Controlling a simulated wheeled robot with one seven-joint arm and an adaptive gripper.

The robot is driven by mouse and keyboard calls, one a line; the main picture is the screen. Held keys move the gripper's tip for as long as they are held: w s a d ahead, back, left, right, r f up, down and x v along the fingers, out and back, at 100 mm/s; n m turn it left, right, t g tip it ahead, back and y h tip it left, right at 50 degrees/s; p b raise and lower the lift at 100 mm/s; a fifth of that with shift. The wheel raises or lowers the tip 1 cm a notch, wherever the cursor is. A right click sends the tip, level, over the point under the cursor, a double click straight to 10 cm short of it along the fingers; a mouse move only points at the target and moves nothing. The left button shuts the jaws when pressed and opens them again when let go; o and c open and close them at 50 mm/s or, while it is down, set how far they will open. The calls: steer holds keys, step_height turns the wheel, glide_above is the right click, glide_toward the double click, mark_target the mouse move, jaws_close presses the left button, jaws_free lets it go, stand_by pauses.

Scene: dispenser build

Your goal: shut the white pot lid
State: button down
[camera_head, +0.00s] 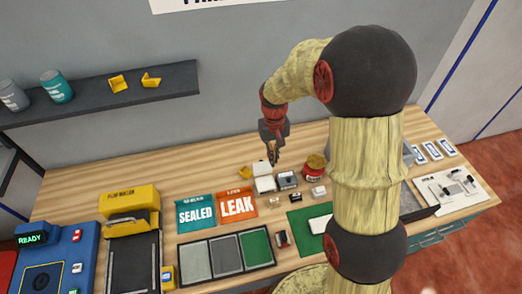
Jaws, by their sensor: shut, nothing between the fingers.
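The white pot (265,185) stands on the wooden bench, left of a small grey box. Its white lid (262,168) appears raised at the pot's back edge. The lid looks open, but the exact angle is too small to tell. My gripper (272,160) points down just above and to the right of the lid, with its fingers together and empty. I cannot tell whether the fingertips touch the lid.
A yellow piece (246,172) sits close left of the lid. A grey box (287,180) and a red jar (314,172) stand to the right. My arm hides part of the bench's right side.

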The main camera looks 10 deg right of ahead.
steer(key=p, duration=0.3)
glide_above(262, 166)
steer(key=w+d, duration=0.1)
step_height(262, 166, down, 11)
steer(key=shift+f, duration=0.2)
steer(key=w+r+t, duration=0.2)
steer(key=w, duration=0.6)
steer(key=s+f, duration=0.3)
steer(key=f, duration=0.6)
steer(key=shift+s+p, duration=0.2)
steer(key=shift+p, duration=0.25)
steer(key=shift+f, duration=0.1)
